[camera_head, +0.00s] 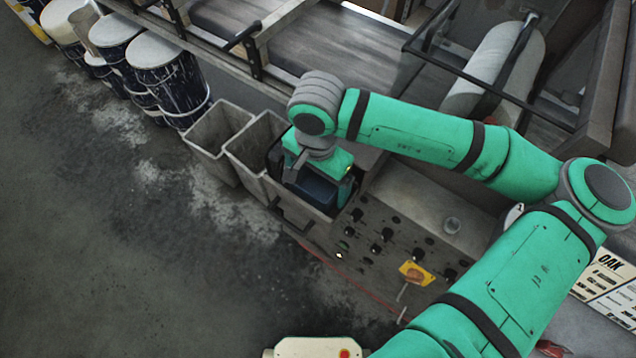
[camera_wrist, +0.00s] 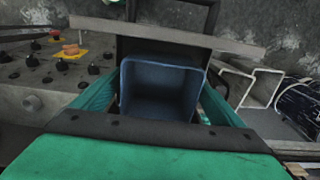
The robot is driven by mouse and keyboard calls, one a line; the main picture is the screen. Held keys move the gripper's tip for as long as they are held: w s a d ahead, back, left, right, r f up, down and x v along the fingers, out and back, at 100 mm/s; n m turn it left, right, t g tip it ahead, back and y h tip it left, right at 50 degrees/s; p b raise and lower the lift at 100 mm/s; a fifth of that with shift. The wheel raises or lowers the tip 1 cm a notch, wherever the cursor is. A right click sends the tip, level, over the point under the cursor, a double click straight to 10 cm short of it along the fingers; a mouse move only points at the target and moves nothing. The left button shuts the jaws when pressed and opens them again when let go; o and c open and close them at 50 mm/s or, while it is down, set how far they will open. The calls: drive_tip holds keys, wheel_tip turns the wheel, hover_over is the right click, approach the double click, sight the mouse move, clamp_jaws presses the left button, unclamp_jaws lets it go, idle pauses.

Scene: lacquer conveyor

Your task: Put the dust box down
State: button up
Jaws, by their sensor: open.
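The dust box appears to be the dark blue open-topped box (camera_wrist: 160,88) in the middle of the wrist view. In the head view it shows as a dark blue shape (camera_head: 316,190) under my wrist, at the end of the row of grey bins. My gripper (camera_head: 312,172) points down over it and hides part of it. In the wrist view, green gripper parts flank the box on its left and right. The jaws are open. I cannot tell whether they touch the box. The underside of the box is hidden.
Grey open bins (camera_head: 214,138) stand left of the box, with dark paint-streaked drums (camera_head: 168,78) beyond. A control panel (camera_head: 372,262) with several black knobs and a yellow plate (camera_head: 416,274) lies to the right. The conveyor (camera_head: 320,45) runs behind. The floor (camera_head: 120,250) at left is clear.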

sight(316, 193)
wheel_tip(316, 193, up, 9)
drive_tip(key=shift+a, duration=0.15)
drive_tip(key=shift+r, duration=0.1)
idle(0.5)
